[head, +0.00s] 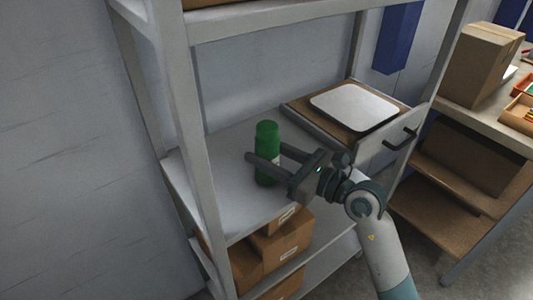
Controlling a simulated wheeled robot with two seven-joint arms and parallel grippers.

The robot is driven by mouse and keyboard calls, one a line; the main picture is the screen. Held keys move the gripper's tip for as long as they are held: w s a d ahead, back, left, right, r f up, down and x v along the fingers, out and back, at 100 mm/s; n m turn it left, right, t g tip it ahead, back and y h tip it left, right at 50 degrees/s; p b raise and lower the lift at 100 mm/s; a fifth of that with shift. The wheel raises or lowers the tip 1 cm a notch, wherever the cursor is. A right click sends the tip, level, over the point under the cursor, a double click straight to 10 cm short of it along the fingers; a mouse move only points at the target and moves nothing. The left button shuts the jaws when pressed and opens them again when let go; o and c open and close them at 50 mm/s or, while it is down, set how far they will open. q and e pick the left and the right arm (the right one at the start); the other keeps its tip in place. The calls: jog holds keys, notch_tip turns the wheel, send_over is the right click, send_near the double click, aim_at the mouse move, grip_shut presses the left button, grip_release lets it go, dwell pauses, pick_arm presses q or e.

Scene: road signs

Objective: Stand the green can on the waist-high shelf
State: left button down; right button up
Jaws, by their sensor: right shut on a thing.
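The green can (267,140) is upright over the middle shelf board (225,205) of a grey rack. My right gripper (265,157) reaches in from the right with its two fingers around the can, shut on it. The can's lower end is at or very close to the board; I cannot tell whether it touches. Part of the can is hidden behind the near finger. My left gripper is not in view.
Cardboard boxes (285,243) fill the level below. Rack posts (180,100) stand at the left. The board left of the can is clear.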

jog(key=shift+f, duration=0.25)
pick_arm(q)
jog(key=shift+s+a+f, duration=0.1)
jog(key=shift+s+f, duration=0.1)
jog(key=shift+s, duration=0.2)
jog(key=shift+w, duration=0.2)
pick_arm(e)
jog(key=shift+f, duration=0.1)
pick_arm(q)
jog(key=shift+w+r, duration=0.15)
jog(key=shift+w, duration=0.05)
pick_arm(e)
jog(key=o, duration=1.4)
